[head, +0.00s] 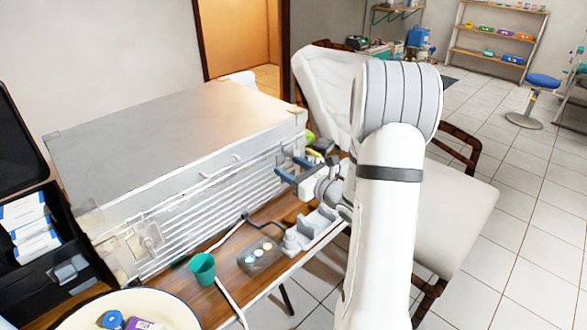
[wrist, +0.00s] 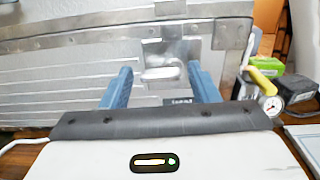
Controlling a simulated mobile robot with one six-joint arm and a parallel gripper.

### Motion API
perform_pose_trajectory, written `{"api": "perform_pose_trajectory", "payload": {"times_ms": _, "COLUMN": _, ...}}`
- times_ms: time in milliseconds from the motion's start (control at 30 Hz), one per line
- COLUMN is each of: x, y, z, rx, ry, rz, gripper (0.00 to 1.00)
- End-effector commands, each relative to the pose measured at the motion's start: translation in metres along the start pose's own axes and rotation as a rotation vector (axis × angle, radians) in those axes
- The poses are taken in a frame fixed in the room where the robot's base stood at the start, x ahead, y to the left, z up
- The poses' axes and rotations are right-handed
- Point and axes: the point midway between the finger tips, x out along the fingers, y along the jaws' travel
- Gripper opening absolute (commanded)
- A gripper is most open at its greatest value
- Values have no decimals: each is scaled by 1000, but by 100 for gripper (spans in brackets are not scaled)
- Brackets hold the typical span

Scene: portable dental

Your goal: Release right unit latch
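The portable dental unit is a silver metal case (head: 170,130) with a ribbed front, lying closed on a wooden table. Its right latch (wrist: 163,72) is a metal plate and tab at the upper edge of the front in the wrist view; in the head view my gripper largely covers it. My gripper (wrist: 159,72) has two blue fingers spread apart, one to each side of the latch tab in the picture. It is open with nothing held, and whether it touches the case cannot be told. In the head view the gripper (head: 290,170) is at the case's right front end.
A green cup (head: 203,268), a small control box (head: 260,254) and a white enamel basin (head: 75,315) stand in front of the case. A pressure gauge (wrist: 272,106) and a green box (wrist: 266,65) are right of the gripper. A white dental chair (head: 450,210) stands behind my arm.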

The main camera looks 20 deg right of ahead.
Motion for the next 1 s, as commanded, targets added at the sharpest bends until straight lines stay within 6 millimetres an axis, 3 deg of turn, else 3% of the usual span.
{"api": "perform_pose_trajectory", "payload": {"times_ms": 433, "x": -3, "y": -5, "z": 0, "rx": 0, "ry": 0, "rz": -9, "gripper": 19}}
{"api": "perform_pose_trajectory", "payload": {"times_ms": 767, "x": -2, "y": -3, "z": -4, "rx": -56, "ry": -1, "rz": -6, "gripper": 19}}
{"api": "perform_pose_trajectory", "payload": {"times_ms": 1000, "x": -2, "y": -2, "z": -10, "rx": -212, "ry": -2, "rz": -7, "gripper": 19}}
